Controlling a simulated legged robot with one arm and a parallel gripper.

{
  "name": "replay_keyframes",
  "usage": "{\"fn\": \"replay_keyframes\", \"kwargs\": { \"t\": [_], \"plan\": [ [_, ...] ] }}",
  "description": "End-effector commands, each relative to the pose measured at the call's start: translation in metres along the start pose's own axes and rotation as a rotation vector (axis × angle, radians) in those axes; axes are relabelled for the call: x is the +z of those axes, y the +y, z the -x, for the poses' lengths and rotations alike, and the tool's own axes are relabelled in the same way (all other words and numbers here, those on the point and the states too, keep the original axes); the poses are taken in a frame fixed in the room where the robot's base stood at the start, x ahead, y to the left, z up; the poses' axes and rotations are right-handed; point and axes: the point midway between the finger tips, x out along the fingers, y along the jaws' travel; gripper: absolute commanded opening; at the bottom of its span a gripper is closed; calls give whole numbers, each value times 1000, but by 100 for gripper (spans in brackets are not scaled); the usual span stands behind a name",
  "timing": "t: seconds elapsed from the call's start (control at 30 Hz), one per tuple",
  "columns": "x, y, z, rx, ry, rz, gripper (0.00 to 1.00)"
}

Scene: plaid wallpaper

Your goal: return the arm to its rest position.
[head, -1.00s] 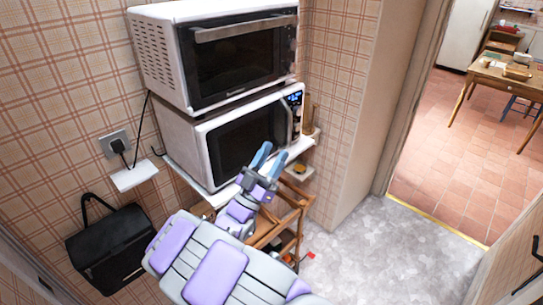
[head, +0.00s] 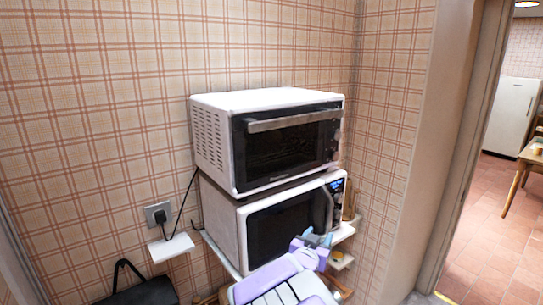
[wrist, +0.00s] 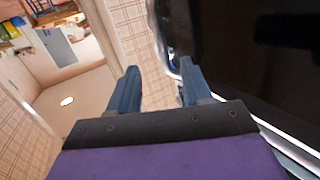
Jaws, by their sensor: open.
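My gripper (head: 318,238) is at the bottom centre-right of the head view, in front of the lower microwave (head: 283,227). In the wrist view its two blue fingers (wrist: 158,88) stand apart with nothing between them. The dark front of an appliance (wrist: 250,60) fills the right of the wrist view, close beside the right finger. My purple and grey arm reaches up from the bottom edge of the head view. Most of the arm is out of view.
A toaster oven (head: 265,145) sits on the lower microwave, on a white wall shelf (head: 218,254). A small white shelf (head: 172,249) and a black bag (head: 140,288) are at left. A doorway at right opens to a tiled room with a white fridge (head: 511,118).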

Motion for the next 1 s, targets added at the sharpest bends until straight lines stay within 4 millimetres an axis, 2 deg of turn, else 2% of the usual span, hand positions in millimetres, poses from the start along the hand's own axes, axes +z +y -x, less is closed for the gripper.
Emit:
{"fn": "replay_keyframes", "kwargs": {
  "t": [0.17, 0.27, 0.37, 0.57, 0.77, 1.0],
  "plan": [
    [16, 0, 25, -117, -243, -19, 49],
    [28, 1, 49, -179, -383, -13, 49],
    [40, 7, 78, -235, -523, 1, 49],
    [64, 31, 152, -322, -803, 64, 49],
    [82, 75, 238, -364, -1075, 163, 49],
    [94, 152, 342, -336, -1380, 317, 49]
  ]
}}
